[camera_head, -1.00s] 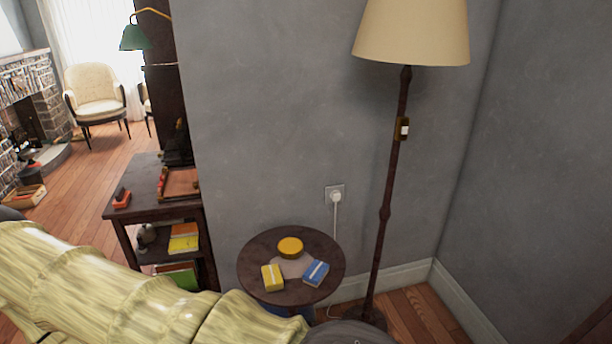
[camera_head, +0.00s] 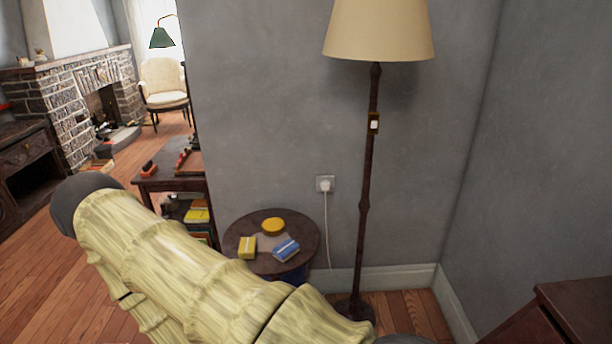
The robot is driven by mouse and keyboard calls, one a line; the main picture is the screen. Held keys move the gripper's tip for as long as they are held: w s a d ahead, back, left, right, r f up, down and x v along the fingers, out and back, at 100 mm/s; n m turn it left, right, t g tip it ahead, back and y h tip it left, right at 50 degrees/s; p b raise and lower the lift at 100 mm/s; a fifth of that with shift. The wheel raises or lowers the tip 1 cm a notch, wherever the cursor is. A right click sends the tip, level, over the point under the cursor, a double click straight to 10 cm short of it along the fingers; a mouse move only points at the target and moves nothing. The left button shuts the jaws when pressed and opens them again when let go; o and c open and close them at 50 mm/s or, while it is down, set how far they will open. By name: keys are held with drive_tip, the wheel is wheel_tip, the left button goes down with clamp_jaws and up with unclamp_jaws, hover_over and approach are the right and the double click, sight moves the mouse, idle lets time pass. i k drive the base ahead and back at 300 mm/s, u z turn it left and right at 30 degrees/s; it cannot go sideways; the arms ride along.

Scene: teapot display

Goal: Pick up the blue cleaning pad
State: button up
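The blue cleaning pad (camera_head: 286,250) is a small blue block with a pale band. It lies on the right front part of a small round dark side table (camera_head: 304,232). A yellow pad (camera_head: 247,248) with a pale band lies to its left. A round yellow-orange item (camera_head: 273,225) sits behind them. My arm, in a pale yellow-green ribbed cover, crosses the lower left and covers the table's front lower edge. My gripper is not in view.
A floor lamp (camera_head: 369,180) stands right of the table, against the grey wall. A wall socket (camera_head: 325,184) with a cord is behind. A dark shelf table (camera_head: 170,182) stands left. A dark wooden piece (camera_head: 580,300) is at lower right. Open floor (camera_head: 70,265) lies left.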

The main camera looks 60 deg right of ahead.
sight(286, 250)
drive_tip(key=z, duration=1.3)
